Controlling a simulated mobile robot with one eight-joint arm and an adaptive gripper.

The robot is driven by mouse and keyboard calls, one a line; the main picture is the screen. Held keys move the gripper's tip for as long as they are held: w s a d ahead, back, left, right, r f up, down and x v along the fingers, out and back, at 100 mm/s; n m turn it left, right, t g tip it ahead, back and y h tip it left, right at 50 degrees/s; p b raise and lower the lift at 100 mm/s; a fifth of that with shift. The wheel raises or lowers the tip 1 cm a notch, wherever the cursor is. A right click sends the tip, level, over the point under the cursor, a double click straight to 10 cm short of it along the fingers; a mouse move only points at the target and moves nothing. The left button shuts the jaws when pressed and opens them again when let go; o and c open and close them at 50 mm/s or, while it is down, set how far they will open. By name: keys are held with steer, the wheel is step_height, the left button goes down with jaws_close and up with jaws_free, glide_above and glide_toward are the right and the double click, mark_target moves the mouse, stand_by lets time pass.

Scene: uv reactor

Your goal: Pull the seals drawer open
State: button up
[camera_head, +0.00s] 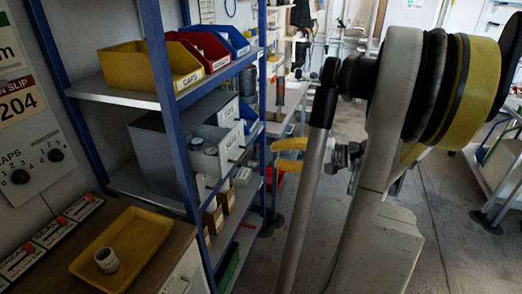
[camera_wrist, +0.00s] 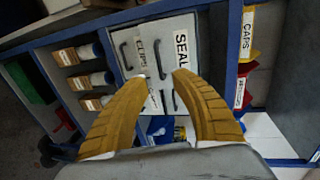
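The drawer cabinet (camera_head: 160,150) is a grey box on the middle shelf of the blue-framed rack, with pale labelled drawer fronts facing right. In the wrist view the picture is turned sideways, and the seals drawer front (camera_wrist: 184,24) shows its SEALS label beside a dark handle (camera_wrist: 160,60). A drawer front marked CLIPS (camera_wrist: 140,32) lies to its left. My gripper (camera_wrist: 162,76) has two yellow fingers spread apart, with the handle seen between and beyond the tips. In the head view my gripper (camera_head: 276,155) points left at the cabinet, with a gap. Nothing is visibly held.
Yellow (camera_head: 150,65), red and blue bins stand on the shelf above the cabinet. Small cardboard boxes (camera_head: 213,218) stand below it. Blue rack posts (camera_head: 176,120) flank the cabinet.

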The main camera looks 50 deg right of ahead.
mark_target(244, 155)
steer(key=b+x, duration=0.3)
steer(key=x, duration=0.8)
steer(key=shift+a, duration=0.1)
